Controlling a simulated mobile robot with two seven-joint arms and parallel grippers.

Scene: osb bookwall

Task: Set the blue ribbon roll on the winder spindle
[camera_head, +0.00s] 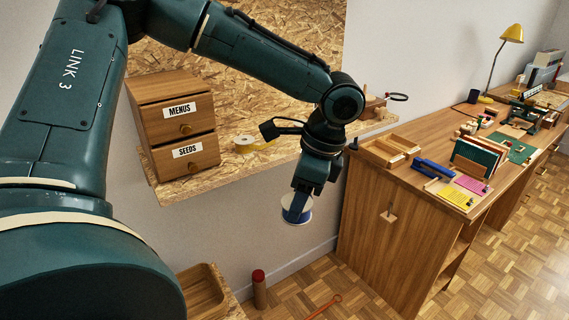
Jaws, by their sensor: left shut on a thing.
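The blue ribbon roll (297,214) has pale flanges and a blue band. It hangs at the end of my left gripper (299,198), which is shut on it. The roll is in the air, apart from the shelf and the desk, and the fingers partly cover it. A small wooden block with an upright thin rod (389,214) shows against the desk's side, to the right of the roll. I cannot tell whether this is the winder spindle. My right gripper is not in view.
A yellow roll (245,144) lies on the OSB shelf (225,165) beside a drawer box (177,125) labelled MENUS and SEEDS. The wooden desk (375,180) carries trays, cards and a blue tool. A red-topped cylinder (259,288) stands low down. Air around the roll is clear.

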